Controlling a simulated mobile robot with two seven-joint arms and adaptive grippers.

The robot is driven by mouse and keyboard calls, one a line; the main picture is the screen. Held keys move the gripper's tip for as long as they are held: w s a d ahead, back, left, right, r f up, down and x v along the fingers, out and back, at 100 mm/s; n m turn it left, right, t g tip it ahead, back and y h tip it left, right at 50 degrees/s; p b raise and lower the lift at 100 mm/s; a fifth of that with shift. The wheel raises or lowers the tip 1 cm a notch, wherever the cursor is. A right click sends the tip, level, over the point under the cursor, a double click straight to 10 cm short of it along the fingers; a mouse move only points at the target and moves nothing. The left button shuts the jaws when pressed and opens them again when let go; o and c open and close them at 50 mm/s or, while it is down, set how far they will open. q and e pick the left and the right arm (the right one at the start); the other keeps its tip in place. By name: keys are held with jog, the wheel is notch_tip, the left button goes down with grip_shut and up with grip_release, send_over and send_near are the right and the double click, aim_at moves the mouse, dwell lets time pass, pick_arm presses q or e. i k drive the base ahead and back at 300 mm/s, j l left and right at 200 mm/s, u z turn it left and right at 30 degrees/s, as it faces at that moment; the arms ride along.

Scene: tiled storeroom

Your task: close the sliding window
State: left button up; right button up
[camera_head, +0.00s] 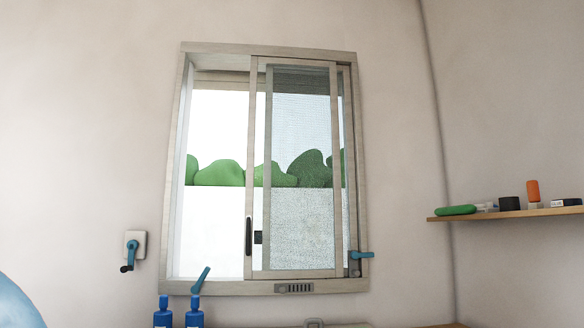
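The sliding window (216,48) is set in the wall in front of me, with a pale wooden frame. Its sliding sash (252,150) stands over the right half, in front of a grey mesh-like panel (303,215). A dark upright handle (248,236) is on the sash's left stile. The left half is an open gap with bright outdoors and green bushes (220,174) showing through. A blue lever (362,255) sits at the frame's lower right. Neither of my grippers is in view.
Two blue bottles (163,314) (195,315) stand below the window's left corner. A wall plate with a blue crank (132,253) is left of the window. A wooden shelf (515,214) with small items is at the right. A blue rounded shape (14,306) fills the lower left corner.

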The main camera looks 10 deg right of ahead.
aim_at(249, 275)
jog(key=i+l, duration=0.2)
jog(key=i, duration=0.35)
jog(key=i+z, duration=0.1)
jog(key=z, duration=0.25)
jog(key=i+z, duration=0.15)
jog(key=z, duration=0.25)
jog(key=i+z, duration=0.1)
jog(key=z, duration=0.25)
